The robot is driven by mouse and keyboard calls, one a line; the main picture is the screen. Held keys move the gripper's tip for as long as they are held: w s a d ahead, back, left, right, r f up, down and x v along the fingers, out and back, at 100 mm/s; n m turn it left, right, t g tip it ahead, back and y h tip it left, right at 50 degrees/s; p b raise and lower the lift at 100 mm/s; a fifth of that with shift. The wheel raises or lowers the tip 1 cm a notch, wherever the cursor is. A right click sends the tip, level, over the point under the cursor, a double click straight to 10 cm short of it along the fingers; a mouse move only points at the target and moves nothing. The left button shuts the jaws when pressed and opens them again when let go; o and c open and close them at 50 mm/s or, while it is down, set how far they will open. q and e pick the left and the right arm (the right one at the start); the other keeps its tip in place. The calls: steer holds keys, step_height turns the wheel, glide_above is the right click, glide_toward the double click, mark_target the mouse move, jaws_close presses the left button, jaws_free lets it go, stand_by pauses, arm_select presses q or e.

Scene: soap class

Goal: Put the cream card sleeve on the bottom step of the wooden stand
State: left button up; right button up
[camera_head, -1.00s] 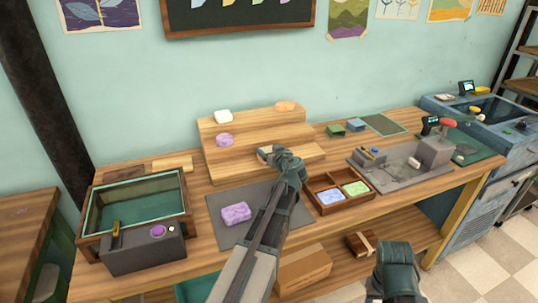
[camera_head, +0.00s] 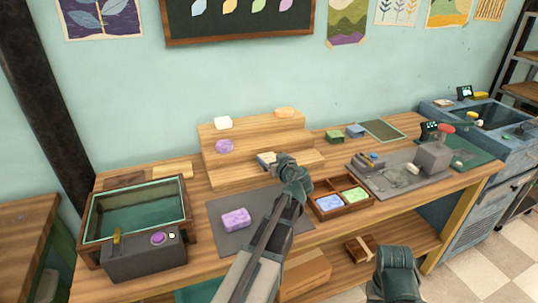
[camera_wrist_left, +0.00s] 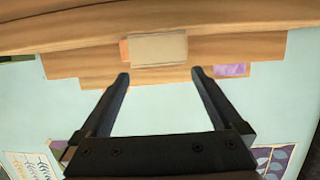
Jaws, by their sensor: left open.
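The wooden stand (camera_head: 225,179) has three steps and stands at the back of the workbench. The cream card sleeve (camera_head: 264,158) rests on its bottom step, partly hidden by my left gripper (camera_head: 279,161). In the left wrist view the sleeve (camera_wrist_left: 158,48) lies on the wood beyond the fingertips. My left gripper (camera_wrist_left: 160,75) is open, with nothing between its fingers, and apart from the sleeve. My right gripper (camera_head: 395,270) is low at the front right, away from the stand; its fingers are not clear.
White soap (camera_head: 223,123) and orange soap (camera_head: 284,112) sit on the top step, purple soap (camera_head: 224,146) on the middle one. A purple bar (camera_head: 236,219) lies on a grey mat (camera_head: 222,242). A divided tray (camera_head: 340,209) is at right, a water tank (camera_head: 137,213) at left.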

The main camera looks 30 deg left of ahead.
arm_select(q)
steer(key=p+v, duration=0.1)
steer(key=v, duration=0.7)
steer(key=shift+s+d+p, duration=0.25)
steer(key=shift+p, duration=0.15)
arm_select(e)
step_height(320, 180, up, 2)
steer(key=shift+r, duration=0.15)
arm_select(q)
steer(key=shift+r, duration=0.1)
